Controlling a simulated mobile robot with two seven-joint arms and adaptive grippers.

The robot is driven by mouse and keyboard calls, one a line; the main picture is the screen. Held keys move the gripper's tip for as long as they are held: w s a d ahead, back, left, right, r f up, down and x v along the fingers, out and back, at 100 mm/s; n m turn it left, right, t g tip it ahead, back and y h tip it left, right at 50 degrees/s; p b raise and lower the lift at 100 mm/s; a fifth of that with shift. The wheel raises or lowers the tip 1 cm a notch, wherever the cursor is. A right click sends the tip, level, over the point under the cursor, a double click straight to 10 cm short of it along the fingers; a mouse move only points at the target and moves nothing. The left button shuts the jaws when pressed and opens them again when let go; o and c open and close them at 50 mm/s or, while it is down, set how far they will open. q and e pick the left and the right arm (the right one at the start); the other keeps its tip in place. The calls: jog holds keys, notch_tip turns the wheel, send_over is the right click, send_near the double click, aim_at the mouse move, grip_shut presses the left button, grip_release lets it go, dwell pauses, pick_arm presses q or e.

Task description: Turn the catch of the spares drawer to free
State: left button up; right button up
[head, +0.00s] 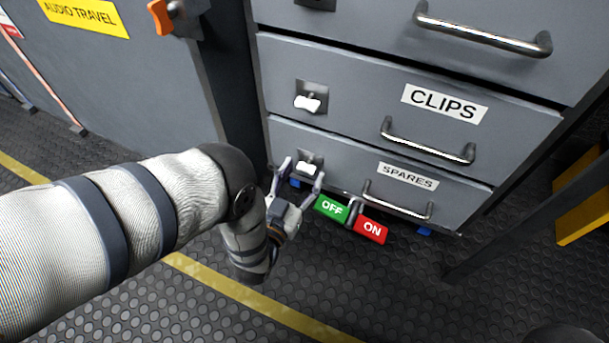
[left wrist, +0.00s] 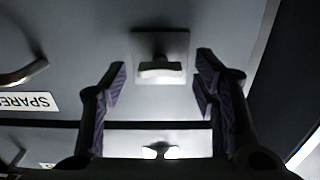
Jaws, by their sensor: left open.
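The spares drawer (head: 350,190) is the lowest grey drawer in view, with a SPARES label (head: 408,176) and a bar handle (head: 397,203). Its catch is a white knob (head: 308,169) on a small plate at the drawer's left. My left gripper (head: 303,170) is open, with one finger on each side of this catch. In the left wrist view, upside down, the white catch (left wrist: 160,70) shows between the spread fingertips (left wrist: 161,75). I cannot tell whether a finger touches it. My right gripper is not in view.
The CLIPS drawer (head: 520,126) above has its own white catch (head: 308,103) and handle. A green OFF tag (head: 331,208) and a red ON tag (head: 371,230) sit below the spares drawer front. A yellow object (head: 583,215) stands at right. Textured floor lies in front.

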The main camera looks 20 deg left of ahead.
pick_arm(q)
jog(key=shift+w, duration=0.55)
jog(key=c, duration=1.2)
jog(key=shift+o, duration=0.2)
jog(key=n+p, duration=0.1)
jog(key=n, duration=1.5)
jog(key=shift+p, duration=0.4)
jog(key=shift+s+n, duration=0.1)
jog(key=shift+n, duration=0.3)
